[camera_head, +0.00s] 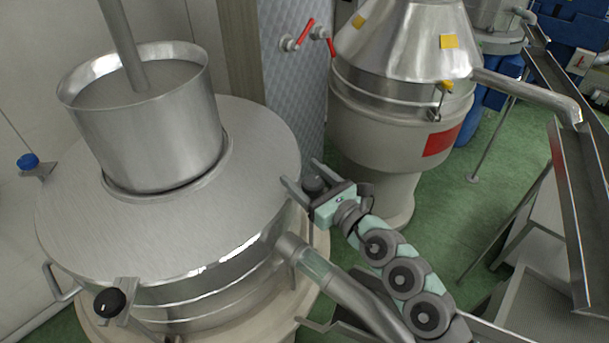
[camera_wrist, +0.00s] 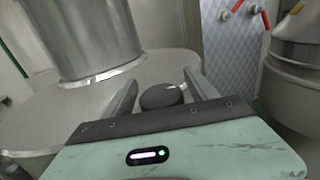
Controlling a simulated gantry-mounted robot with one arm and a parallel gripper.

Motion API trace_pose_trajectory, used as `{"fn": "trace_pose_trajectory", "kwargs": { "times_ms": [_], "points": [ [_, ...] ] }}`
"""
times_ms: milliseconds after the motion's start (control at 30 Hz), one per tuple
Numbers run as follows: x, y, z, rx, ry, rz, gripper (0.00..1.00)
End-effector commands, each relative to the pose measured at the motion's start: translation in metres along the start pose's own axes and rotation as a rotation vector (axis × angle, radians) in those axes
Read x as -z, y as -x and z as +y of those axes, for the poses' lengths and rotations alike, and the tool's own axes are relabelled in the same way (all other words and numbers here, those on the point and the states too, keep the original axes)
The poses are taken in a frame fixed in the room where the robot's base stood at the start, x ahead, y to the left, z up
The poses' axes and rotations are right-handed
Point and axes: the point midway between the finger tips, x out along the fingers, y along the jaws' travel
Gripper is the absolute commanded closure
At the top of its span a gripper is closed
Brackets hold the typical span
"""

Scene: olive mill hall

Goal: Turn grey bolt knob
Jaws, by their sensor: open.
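The grey bolt knob (camera_wrist: 160,97) is a dark grey round cap with a light mark on its edge. In the wrist view it sits between the two fingers of my gripper (camera_wrist: 160,84), with visible gaps to both. In the head view the knob (camera_head: 314,184) is at the right edge of the round steel lid, partly hidden by my gripper (camera_head: 300,174). My gripper is open around it, not clamped on it.
A black knob (camera_head: 110,302) and a blue knob (camera_head: 28,161) sit on the lid's rim. A steel cylinder (camera_head: 150,130) rises from the lid (camera_head: 240,210). A pipe (camera_head: 340,285) runs below my arm. Red-handled valves (camera_head: 305,35) are on the wall.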

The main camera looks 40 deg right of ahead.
Motion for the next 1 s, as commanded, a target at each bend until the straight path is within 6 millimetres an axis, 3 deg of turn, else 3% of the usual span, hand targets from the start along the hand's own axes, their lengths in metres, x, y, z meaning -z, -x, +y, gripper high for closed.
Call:
{"fn": "trace_pose_trajectory", "kwargs": {
  "times_ms": [267,700,1000],
  "points": [
    [0.001,0.012,-0.001,0.002,0.002,0.000,0.34],
    [0.002,0.073,-0.002,0.004,0.000,-0.001,0.34],
    [0.001,0.102,-0.001,0.002,0.001,0.000,0.34]
  ]
}}
